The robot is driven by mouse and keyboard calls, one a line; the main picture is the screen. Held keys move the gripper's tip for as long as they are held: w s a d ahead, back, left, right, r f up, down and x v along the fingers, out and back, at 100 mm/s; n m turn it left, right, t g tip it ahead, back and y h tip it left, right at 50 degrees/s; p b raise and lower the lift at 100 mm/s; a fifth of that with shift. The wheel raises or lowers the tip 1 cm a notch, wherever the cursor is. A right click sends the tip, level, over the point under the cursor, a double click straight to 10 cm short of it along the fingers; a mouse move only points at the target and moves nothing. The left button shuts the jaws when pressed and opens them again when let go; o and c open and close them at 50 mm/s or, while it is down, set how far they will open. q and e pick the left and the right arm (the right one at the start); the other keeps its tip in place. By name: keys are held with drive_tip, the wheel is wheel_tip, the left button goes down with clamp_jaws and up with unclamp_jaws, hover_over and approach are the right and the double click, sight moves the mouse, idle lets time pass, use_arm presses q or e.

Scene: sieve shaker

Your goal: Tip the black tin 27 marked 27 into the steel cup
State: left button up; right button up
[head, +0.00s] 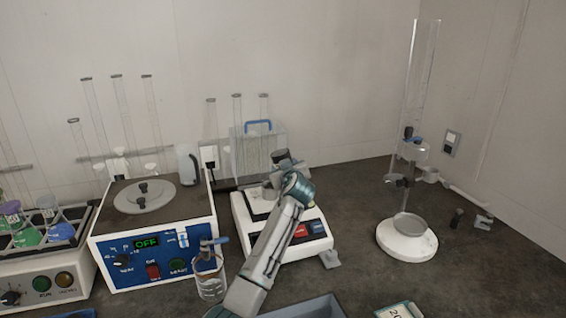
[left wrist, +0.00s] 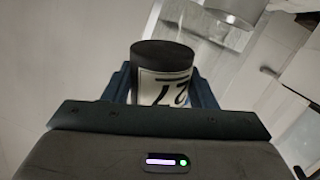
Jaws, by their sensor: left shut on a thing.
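The black tin marked 27 (left wrist: 163,70) sits between the fingers of my left gripper (left wrist: 162,92), which is shut on it. In the left wrist view its dark end and its white label show, with the number upside down. In the head view the tin (head: 281,156) is a small dark shape at the end of my left arm, held above the balance (head: 313,229). The steel cup (left wrist: 236,9) shows partly at the top of the left wrist view, apart from the tin; my arm covers part of the balance in the head view. My right gripper is not in view.
A blue-fronted device (head: 150,247) with an OFF display stands left of the balance. A rack of coloured flasks (head: 40,235) is at far left. A white round base (head: 407,240) with a tall clear tube stands right.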

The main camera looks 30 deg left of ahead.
use_arm(q)
drive_tip(key=shift+w+d+r+n+h+p, duration=0.25)
drive_tip(key=shift+r+n+h+p, duration=0.2)
drive_tip(key=shift+n+p, duration=0.35)
drive_tip(key=shift+d+r+n+h, duration=0.1)
drive_tip(key=shift+r+n+h, duration=0.2)
drive_tip(key=shift+n, duration=0.5)
drive_tip(key=shift+s+f+n+h, duration=0.1)
drive_tip(key=shift+n+h, duration=0.45)
drive_tip(key=shift+n, duration=0.15)
drive_tip(key=shift+s+n+h, duration=0.15)
drive_tip(key=shift+n+h, duration=0.65)
drive_tip(key=shift+n, duration=0.4)
drive_tip(key=shift+a+f+n+h, duration=0.25)
drive_tip(key=shift+a+n+h, duration=0.15)
drive_tip(key=shift+n+h, duration=0.55)
drive_tip(key=n, duration=0.1)
drive_tip(key=a+r+n+t+h, duration=0.1)
drive_tip(key=n, duration=0.1)
drive_tip(key=shift+s+h, duration=0.2)
drive_tip(key=shift+h, duration=0.05)
drive_tip(key=shift+a+r+p, duration=0.15)
drive_tip(key=shift+p, duration=0.2)
drive_tip(key=shift+n+t, duration=0.3)
drive_tip(key=shift+n, duration=0.05)
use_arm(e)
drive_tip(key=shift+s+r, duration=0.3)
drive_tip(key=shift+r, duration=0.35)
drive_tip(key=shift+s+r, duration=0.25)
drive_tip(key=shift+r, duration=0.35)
